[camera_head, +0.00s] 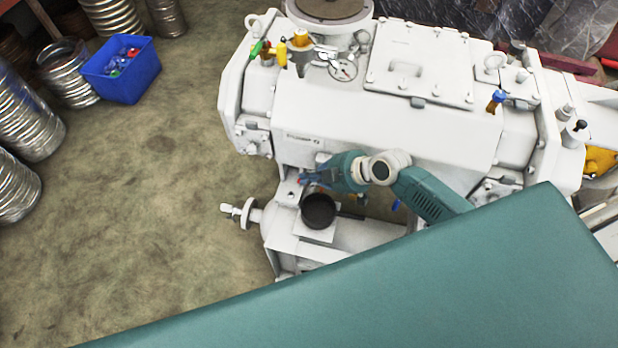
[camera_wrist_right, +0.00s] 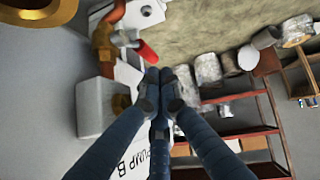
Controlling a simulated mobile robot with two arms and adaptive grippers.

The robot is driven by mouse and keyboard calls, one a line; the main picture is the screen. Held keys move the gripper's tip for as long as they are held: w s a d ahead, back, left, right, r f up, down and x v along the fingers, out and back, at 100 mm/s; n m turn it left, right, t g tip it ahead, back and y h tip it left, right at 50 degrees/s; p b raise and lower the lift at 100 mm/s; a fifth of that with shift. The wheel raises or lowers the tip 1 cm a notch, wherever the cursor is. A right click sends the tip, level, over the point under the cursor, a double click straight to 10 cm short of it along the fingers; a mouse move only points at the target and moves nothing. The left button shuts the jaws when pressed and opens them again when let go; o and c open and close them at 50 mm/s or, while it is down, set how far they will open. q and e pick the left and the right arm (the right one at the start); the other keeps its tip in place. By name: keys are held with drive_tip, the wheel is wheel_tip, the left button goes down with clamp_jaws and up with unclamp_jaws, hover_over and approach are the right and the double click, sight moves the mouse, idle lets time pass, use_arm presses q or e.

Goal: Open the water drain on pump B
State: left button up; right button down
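The white pump (camera_head: 330,110) fills the middle of the head view. In the right wrist view the "PUMP B" lettering (camera_wrist_right: 135,165) shows on a white surface beside my fingers. A valve with a brass body (camera_wrist_right: 104,45) and a red handle (camera_wrist_right: 148,52) sits just past my fingertips. My right gripper (camera_head: 306,180) is at the pump's lower left side in the head view. In the wrist view its blue fingers (camera_wrist_right: 163,78) are drawn together, with nothing visible between them. The red handle lies beside the tips; contact cannot be told. My left gripper is out of view.
A black round opening (camera_head: 318,211) lies just below my right gripper. Green (camera_head: 257,48), yellow (camera_head: 282,56) and blue (camera_head: 496,101) handles stick up on the pump. A blue crate (camera_head: 125,80) and metal ducts stand at the left. The floor (camera_head: 130,200) between is clear.

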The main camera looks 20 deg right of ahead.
drive_tip(key=shift+w+d+f, duration=0.1)
drive_tip(key=shift+f, duration=0.35)
drive_tip(key=shift+h+p, duration=0.3)
drive_tip(key=shift+p, duration=0.25)
drive_tip(key=shift+g, duration=0.3)
